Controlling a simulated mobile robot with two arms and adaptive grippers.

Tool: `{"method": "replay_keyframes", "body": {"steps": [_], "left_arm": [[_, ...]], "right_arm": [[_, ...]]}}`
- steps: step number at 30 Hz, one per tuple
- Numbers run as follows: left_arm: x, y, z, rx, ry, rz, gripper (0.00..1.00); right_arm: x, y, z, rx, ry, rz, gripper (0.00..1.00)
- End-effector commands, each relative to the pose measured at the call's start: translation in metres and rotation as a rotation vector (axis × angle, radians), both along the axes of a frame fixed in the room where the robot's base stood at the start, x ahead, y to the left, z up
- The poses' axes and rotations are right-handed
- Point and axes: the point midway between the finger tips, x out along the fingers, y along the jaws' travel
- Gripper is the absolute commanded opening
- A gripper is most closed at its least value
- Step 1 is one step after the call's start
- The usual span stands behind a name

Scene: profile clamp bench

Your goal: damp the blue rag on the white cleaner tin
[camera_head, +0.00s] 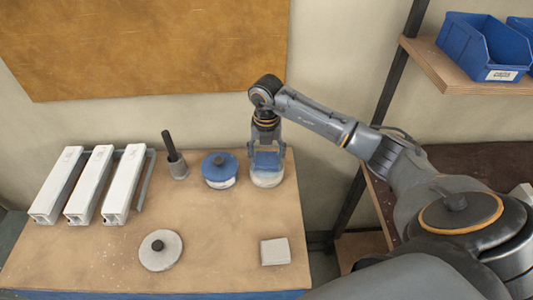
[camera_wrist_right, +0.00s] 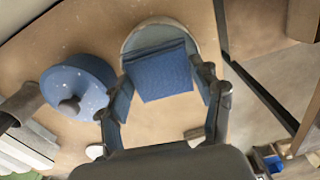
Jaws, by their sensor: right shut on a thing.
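My right gripper (camera_head: 267,148) points down at the back right of the bench and is shut on the blue rag (camera_head: 267,161). In the right wrist view the rag (camera_wrist_right: 160,70) is a folded blue block between the two fingers (camera_wrist_right: 165,95). The white cleaner tin (camera_head: 267,180) stands upright on the bench directly under the rag, and its pale rim (camera_wrist_right: 150,27) shows behind the rag. Whether the rag touches the tin's top I cannot tell. My left gripper is out of view.
A tin with a blue knobbed lid (camera_head: 220,168) stands close left of the cleaner tin. Farther left are a dark-handled brush or tool in a grey holder (camera_head: 177,166) and white profiles (camera_head: 90,185). A round grey disc (camera_head: 160,250) and a pale block (camera_head: 275,251) lie in front.

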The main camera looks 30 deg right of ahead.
Motion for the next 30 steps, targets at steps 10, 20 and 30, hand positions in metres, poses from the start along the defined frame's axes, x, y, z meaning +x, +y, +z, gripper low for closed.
{"method": "replay_keyframes", "body": {"steps": [10,20,30], "left_arm": [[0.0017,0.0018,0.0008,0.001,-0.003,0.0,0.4],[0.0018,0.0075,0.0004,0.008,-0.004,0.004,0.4],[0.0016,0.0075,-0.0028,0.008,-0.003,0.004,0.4]], "right_arm": [[0.0001,-0.0001,0.0006,0.0,0.0,-0.001,0.4],[0.0002,-0.0001,0.0,0.0,0.0,-0.001,0.4],[0.0001,-0.0002,-0.004,0.0,0.0,-0.001,0.4]]}}
